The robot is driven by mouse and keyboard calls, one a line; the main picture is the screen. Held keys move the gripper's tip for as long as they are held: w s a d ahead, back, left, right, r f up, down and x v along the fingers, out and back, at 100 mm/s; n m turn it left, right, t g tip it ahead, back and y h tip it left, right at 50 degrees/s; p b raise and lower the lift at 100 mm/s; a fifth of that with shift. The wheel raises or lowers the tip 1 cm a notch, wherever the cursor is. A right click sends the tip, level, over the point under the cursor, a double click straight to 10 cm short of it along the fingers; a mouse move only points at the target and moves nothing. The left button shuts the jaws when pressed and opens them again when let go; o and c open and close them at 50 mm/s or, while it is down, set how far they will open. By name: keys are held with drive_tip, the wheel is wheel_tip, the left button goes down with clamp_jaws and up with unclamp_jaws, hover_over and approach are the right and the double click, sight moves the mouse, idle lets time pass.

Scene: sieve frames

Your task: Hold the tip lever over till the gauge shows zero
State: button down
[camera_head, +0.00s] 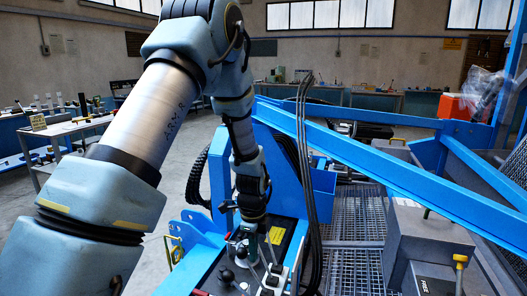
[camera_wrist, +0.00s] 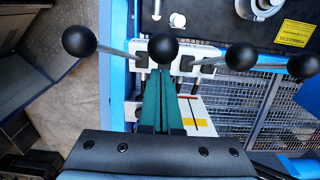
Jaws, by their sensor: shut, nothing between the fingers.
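Several levers with black ball knobs stand in a row on a white-topped block in the wrist view: a far-left knob (camera_wrist: 79,40), a second knob (camera_wrist: 163,47), a third knob (camera_wrist: 241,56) and one at the right edge (camera_wrist: 303,66). I cannot tell which is the tip lever. My gripper (camera_wrist: 161,72) has green fingers, shut and empty, with their tips right by the second knob; whether they touch it is unclear. In the head view my gripper (camera_head: 246,236) is low over the lever panel, partly hidden by my arm. No readable gauge face shows.
A blue machine beam (camera_head: 390,170) slopes across the right, above metal grating (camera_head: 352,215). Black hoses (camera_head: 303,130) hang close to the right of my arm. A grey box (camera_head: 428,235) stands at right. A white table (camera_head: 75,128) is far left.

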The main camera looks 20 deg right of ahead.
sight(238, 251)
drive_tip(key=shift+w+a+f, duration=0.2)
drive_tip(key=shift+w+a, duration=0.25)
drive_tip(key=shift+a, duration=0.05)
drive_tip(key=shift+w+a+f, duration=0.15)
drive_tip(key=shift+w+a, duration=0.25)
drive_tip(key=shift+a, duration=0.2)
drive_tip(key=shift+w+a+f, duration=0.3)
drive_tip(key=shift+w+a, duration=0.45)
drive_tip(key=shift+a, duration=0.05)
idle(5.8)
